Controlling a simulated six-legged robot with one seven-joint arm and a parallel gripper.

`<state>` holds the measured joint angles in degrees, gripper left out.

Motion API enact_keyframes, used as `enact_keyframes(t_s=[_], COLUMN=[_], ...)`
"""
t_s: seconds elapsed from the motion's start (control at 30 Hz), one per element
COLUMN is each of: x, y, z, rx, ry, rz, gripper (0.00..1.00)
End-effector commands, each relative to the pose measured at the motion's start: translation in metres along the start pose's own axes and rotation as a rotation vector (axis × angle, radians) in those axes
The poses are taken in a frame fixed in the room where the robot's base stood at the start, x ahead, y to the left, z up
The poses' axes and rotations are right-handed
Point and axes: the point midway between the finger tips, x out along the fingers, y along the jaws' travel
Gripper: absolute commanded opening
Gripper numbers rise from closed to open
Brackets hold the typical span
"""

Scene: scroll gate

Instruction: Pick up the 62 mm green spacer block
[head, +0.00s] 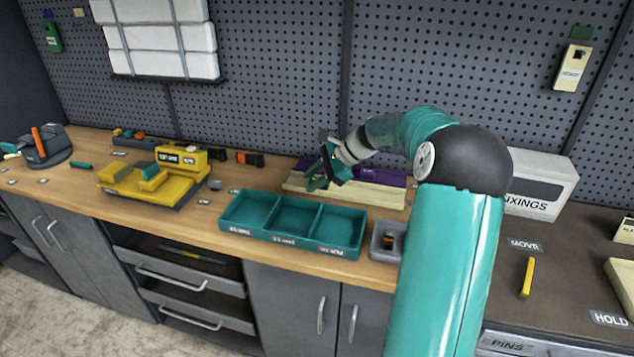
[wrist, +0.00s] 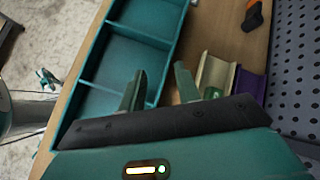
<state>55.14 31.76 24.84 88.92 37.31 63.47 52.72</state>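My gripper (head: 322,174) is above the bench, behind the right part of the green three-compartment tray (head: 285,246). In the wrist view my gripper (wrist: 160,90) has its two green fingers apart, with no block seen between them. No block can be made out in the tray, which also shows in the wrist view (wrist: 143,37). A small green piece (head: 81,165) lies on the bench at the left. Another green piece (head: 155,179) sits on the yellow fixture (head: 172,194). I cannot tell whether either is the 62 mm spacer block.
Cream (head: 352,191) and purple (head: 384,177) channel pieces lie close behind the tray. A small grey bin (head: 378,250) stands at the tray's right end. A white fixings box (head: 538,184) stands at the back right. Pegboard closes off the bench's rear.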

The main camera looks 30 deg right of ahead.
Motion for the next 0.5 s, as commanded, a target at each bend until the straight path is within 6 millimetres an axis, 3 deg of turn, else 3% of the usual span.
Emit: enact_keyframes(t_s=[0.03, 0.23, 0.37, 0.5], x=[-0.006, -0.039, -0.055, -0.056], y=[-0.010, -0.035, -0.039, -0.043], z=[-0.028, -0.112, -0.143, -0.152], rx=[0.095, 0.392, 0.494, 0.528], ry=[-0.052, -0.240, -0.314, -0.342], rz=[-0.040, -0.184, -0.239, -0.257], gripper=[0.33, 0.33, 0.33, 0.33])
